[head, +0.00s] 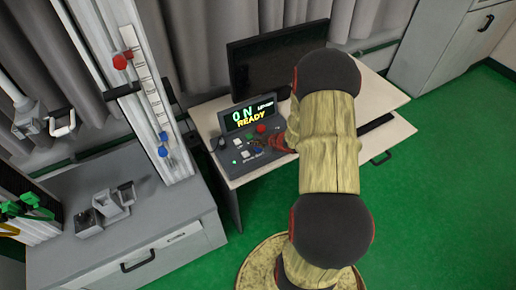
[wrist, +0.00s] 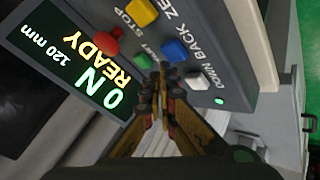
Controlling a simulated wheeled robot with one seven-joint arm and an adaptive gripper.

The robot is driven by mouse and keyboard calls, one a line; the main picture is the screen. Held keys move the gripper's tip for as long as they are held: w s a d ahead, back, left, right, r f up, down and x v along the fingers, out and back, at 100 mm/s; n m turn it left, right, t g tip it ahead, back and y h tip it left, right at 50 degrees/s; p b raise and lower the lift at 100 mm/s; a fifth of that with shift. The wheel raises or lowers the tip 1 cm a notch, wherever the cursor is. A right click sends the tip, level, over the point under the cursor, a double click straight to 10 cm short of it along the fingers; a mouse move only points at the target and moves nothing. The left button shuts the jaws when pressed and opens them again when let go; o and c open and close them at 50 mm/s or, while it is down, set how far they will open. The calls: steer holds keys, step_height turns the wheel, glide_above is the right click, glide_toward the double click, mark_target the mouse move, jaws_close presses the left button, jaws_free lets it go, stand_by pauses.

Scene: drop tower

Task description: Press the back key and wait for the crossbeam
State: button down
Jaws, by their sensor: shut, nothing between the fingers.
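In the wrist view the blue key (wrist: 175,50) sits by the word BACK. A white key (wrist: 197,81) sits by DOWN, a green key (wrist: 143,62) and a yellow key (wrist: 142,12) nearby. My gripper (wrist: 163,76) is shut and empty, its tips just below the blue key; I cannot tell if they touch. The tower (head: 150,90) stands left, with a red knob (head: 119,61) high and a blue knob (head: 162,151) low.
A red button (wrist: 105,41) is on the panel, and a small green light (wrist: 219,100) glows. A dark monitor (head: 275,58) stands behind the panel on the desk. A grey cabinet (head: 130,225) bears the tower and a small metal fixture (head: 110,205). Green floor is clear at the right.

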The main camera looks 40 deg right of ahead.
steer(key=shift+f, duration=0.35)
